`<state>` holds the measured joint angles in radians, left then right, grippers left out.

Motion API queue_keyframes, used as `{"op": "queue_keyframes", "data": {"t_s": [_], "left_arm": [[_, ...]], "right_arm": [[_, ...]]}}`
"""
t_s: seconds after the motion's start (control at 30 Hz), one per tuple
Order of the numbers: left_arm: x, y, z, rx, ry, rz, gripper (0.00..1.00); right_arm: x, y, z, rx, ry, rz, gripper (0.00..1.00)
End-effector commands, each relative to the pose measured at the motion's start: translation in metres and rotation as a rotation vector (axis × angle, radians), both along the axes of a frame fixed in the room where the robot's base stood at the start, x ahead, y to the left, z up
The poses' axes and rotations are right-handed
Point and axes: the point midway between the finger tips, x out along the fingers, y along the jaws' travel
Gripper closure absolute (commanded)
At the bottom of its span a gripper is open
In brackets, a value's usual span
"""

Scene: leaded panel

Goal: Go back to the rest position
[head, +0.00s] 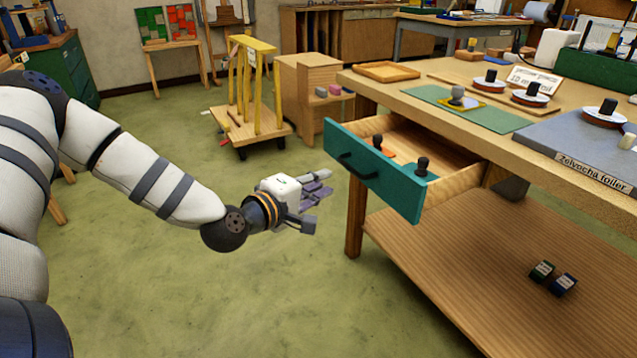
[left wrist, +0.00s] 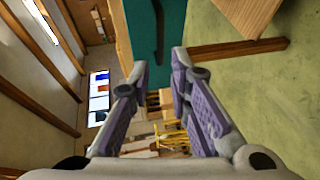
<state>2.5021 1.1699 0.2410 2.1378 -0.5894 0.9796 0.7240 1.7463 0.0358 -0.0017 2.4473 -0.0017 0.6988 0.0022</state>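My left gripper (head: 312,196) hangs in free air left of the workbench, in front of the open teal drawer (head: 373,172). Its two purple-padded fingers are apart, with nothing between them in the left wrist view (left wrist: 163,92). The gripper is clear of the drawer's black handle (head: 357,166). My left arm comes in from the left side of the head view. My right gripper is not seen in either view.
The drawer juts out from the workbench (head: 420,92) and holds dark-knobbed pieces (head: 422,166). A lower shelf (head: 450,265) carries two small dark boxes. A yellow cart (head: 245,130) stands behind my gripper. The green floor (head: 200,290) around the arm is clear.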

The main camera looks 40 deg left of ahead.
Motion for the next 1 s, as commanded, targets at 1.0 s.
{"op": "queue_keyframes", "data": {"t_s": [1.0], "left_arm": [[-0.424,-0.134,-0.216,0.842,1.247,-1.285,0.82]], "right_arm": [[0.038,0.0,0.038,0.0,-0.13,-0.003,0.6]]}}
